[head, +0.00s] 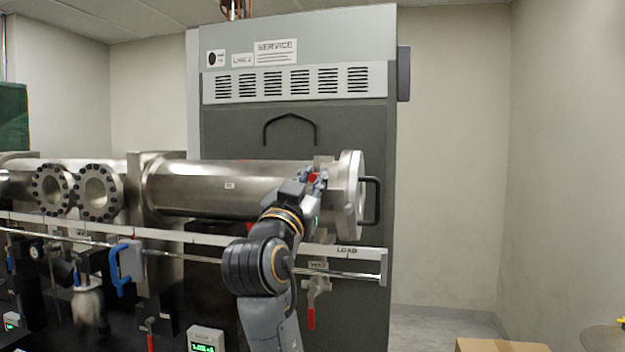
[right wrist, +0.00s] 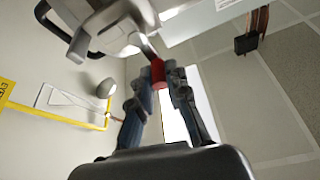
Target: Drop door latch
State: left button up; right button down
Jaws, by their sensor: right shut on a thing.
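The round steel door (head: 350,195) with a black handle (head: 371,201) closes the right end of the horizontal steel chamber (head: 215,187). The door latch shows a red grip (head: 314,177) at the chamber's side near the door flange. My right gripper (head: 313,179) is at this grip, partly hidden by my own wrist. In the right wrist view the fingers are shut on the red latch grip (right wrist: 158,74), whose metal lever runs up toward the flange. The door and its handle (right wrist: 65,38) show at the upper left there. My left gripper is not in view.
A rail (head: 335,272) runs along the front below the chamber, with a red-handled valve (head: 312,310) under it. A tall grey service cabinet (head: 350,130) stands behind. A cardboard box (head: 500,345) is at the lower right. The space right of the door is clear.

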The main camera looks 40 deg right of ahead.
jog(key=shift+s+f+m+g+b, duration=0.1)
jog(key=shift+f+m+g+b, duration=0.15)
jog(key=shift+m+b, duration=0.55)
jog(key=m+b, duration=0.1)
jog(key=g+b, duration=0.1)
jog(key=m, duration=0.1)
jog(key=shift+s+d+m+g+h+b, duration=0.25)
jog(key=shift+m+g+h+b, duration=0.05)
jog(key=shift+g+h+b, duration=0.1)
jog(key=shift+s+d+f+m+g+b, duration=0.15)
jog(key=shift+m+g+b, duration=0.25)
jog(key=shift+m, duration=0.45)
jog(key=shift+s+d+r+m+g+b, duration=0.15)
jog(key=shift+m+g+b, duration=0.2)
jog(key=shift+m, duration=0.55)
jog(key=shift+s+d+f+m+g+b, duration=0.15)
jog(key=shift+m+g+b, duration=0.25)
jog(key=shift+m, duration=0.45)
jog(key=c, duration=1.3)
grip_release()
jog(key=shift+s, duration=0.1)
